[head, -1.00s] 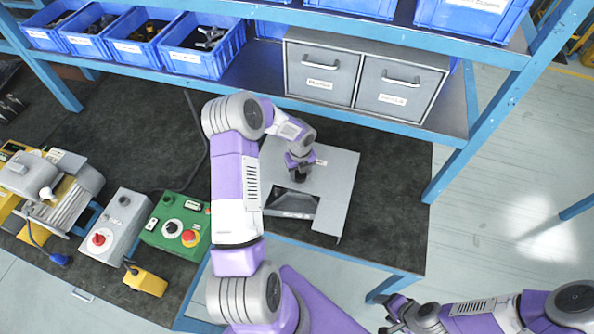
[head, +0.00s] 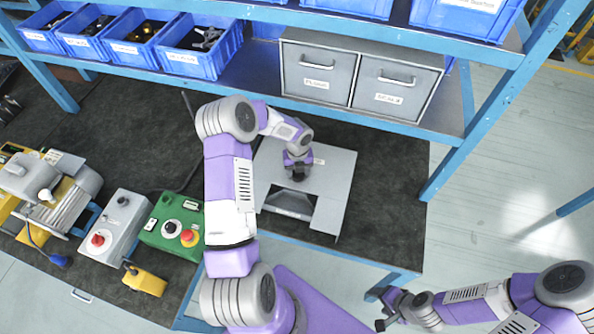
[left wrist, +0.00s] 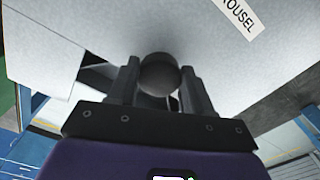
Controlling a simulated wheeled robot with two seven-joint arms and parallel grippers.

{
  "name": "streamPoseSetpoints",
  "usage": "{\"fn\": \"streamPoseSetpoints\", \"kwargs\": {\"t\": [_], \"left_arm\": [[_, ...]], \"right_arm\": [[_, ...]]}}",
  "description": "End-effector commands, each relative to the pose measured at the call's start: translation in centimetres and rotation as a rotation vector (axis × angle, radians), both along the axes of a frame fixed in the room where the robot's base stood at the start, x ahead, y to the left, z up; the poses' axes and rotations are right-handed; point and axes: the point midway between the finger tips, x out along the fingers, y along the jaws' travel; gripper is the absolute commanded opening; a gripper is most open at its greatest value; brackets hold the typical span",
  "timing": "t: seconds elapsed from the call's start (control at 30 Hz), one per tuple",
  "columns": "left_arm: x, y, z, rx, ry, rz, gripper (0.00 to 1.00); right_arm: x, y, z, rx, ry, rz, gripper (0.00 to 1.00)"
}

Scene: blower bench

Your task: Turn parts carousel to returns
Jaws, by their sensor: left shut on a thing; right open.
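The parts carousel (head: 335,178) is a flat grey housing on the dark bench, with a cut-out window (head: 288,204) in its front side. A dark grey part shows inside the window; I cannot read any compartment name there. My left gripper (head: 298,176) points down onto the top of the housing. In the left wrist view, its two fingers are shut on a round dark knob (left wrist: 159,74), one finger on each side. A label ending in "OUSEL" (left wrist: 238,16) lies beside it. My right gripper (head: 388,312) is open and empty, low in front of the bench.
A blue shelf frame (head: 465,160) with blue bins (head: 200,62) and two grey drawers (head: 395,85) stands behind. Left of my arm are a green control box (head: 172,228), a grey control box (head: 117,228) and a motor unit (head: 60,195). Bare bench lies right of the carousel.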

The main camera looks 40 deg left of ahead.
Motion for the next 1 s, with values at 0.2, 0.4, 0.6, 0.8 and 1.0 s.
{"fn": "streamPoseSetpoints", "kwargs": {"t": [0.2,0.4,0.6,0.8,1.0], "left_arm": [[0.1,-0.1,0.1,0.001,-0.001,-0.011,0.53],[0.0,0.0,0.0,0.001,-0.001,-0.007,0.75],[0.0,0.0,0.0,0.001,0.000,-0.004,0.75],[0.1,0.0,1.9,0.002,-0.002,-0.003,0.75],[0.1,0.0,5.4,0.003,-0.004,-0.005,0.75]], "right_arm": [[0.0,0.0,0.0,0.000,0.000,0.000,0.61],[0.0,0.0,0.0,0.000,0.000,0.000,0.61],[0.0,0.0,0.0,0.000,0.000,0.000,0.61],[0.0,0.0,0.1,0.000,0.000,0.000,0.61],[0.0,0.0,0.3,0.000,0.000,0.000,0.61]]}}
